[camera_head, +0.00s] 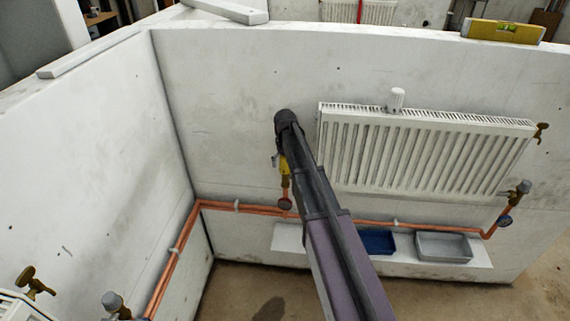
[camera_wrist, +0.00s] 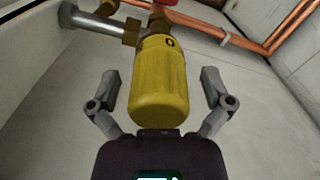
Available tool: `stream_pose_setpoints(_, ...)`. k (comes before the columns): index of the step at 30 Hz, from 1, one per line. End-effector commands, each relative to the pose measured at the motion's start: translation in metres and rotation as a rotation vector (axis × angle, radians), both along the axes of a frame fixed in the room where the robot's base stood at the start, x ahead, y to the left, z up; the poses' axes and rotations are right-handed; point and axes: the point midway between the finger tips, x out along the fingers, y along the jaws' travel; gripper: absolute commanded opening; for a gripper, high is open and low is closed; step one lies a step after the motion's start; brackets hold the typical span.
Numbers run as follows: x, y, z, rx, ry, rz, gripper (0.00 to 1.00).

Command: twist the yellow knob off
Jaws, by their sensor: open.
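The yellow knob (camera_wrist: 158,85) is a rounded cylinder on a brass valve body (camera_wrist: 155,22) in the wrist view. In the head view a small part of the knob (camera_head: 284,165) shows at the left of my arm, by the left end of the radiator. My gripper (camera_wrist: 163,82) is open, with one finger on each side of the knob. There is a visible gap between each finger and the knob. In the head view my arm hides the fingers and most of the valve.
A white radiator (camera_head: 425,150) hangs on the wall to the right. Copper pipes (camera_head: 245,207) run low along the wall. A blue tray (camera_head: 377,242) and a grey tray (camera_head: 443,246) stand on a low white shelf (camera_head: 289,238). The wall left of the valve is bare.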

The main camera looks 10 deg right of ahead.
Motion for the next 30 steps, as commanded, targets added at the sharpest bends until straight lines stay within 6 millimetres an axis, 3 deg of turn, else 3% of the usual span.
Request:
stream_pose_setpoints(2, 0.0000, 0.0000, 0.0001, 0.000, 0.000, 0.000, 0.97)
stream_pose_setpoints(10, 0.0000, 0.0001, 0.0000, 0.000, 0.000, 0.000, 0.17)
stream_pose_setpoints(30, -0.0009, 0.0005, -0.0036, 0.001, 0.002, 0.000, 0.15)
